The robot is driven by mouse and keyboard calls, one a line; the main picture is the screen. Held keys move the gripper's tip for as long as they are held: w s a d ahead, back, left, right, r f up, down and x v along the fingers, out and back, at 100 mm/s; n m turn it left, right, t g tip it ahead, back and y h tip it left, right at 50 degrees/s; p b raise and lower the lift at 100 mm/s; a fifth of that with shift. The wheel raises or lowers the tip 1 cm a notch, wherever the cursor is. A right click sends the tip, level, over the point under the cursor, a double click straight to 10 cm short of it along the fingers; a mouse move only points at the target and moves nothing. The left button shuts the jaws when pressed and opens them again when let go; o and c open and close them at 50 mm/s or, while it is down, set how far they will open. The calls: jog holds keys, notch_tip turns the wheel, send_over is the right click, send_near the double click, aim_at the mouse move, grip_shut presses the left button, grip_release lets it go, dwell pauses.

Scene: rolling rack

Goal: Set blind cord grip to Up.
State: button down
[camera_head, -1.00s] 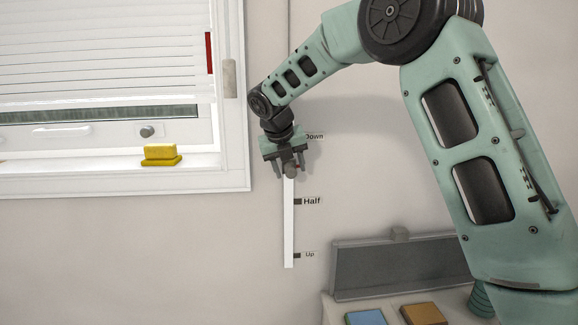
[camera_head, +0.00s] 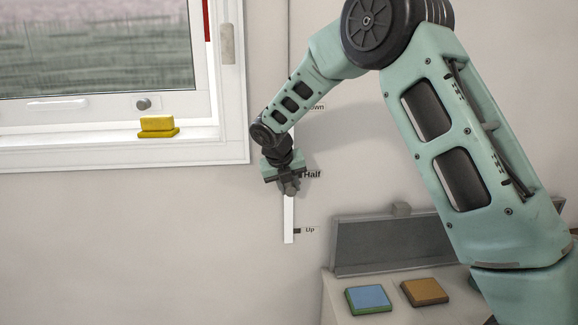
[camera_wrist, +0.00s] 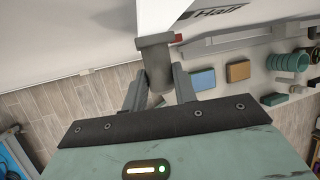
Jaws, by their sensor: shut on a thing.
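The grey blind cord grip (camera_head: 291,187) sits on a white vertical strip (camera_head: 289,222) on the wall, a little below the Half label (camera_head: 312,174). The Up label (camera_head: 310,230) is near the strip's lower end, and the Down label is partly hidden by my arm. My gripper (camera_head: 288,184) is shut on the cord grip. In the wrist view the cord grip (camera_wrist: 156,58) stands between my two fingers (camera_wrist: 158,90). The window (camera_head: 95,50) shows clear glass, with no blind slats in view.
A yellow block (camera_head: 158,127) rests on the window sill at left. At lower right, a rack top holds a blue item (camera_head: 368,299) and an orange-brown item (camera_head: 425,291) before a grey upright panel (camera_head: 375,245). The wall below the strip is clear.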

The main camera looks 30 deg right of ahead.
notch_tip(320, 180, down, 18)
jog(key=b, duration=0.6)
jog(key=shift+f, duration=0.25)
jog(key=shift+s+f, duration=0.1)
jog(key=c, duration=1.1)
grip_release()
jog(key=b+v, duration=0.2)
jog(key=v, duration=1.5)
jog(key=shift+r, duration=0.2)
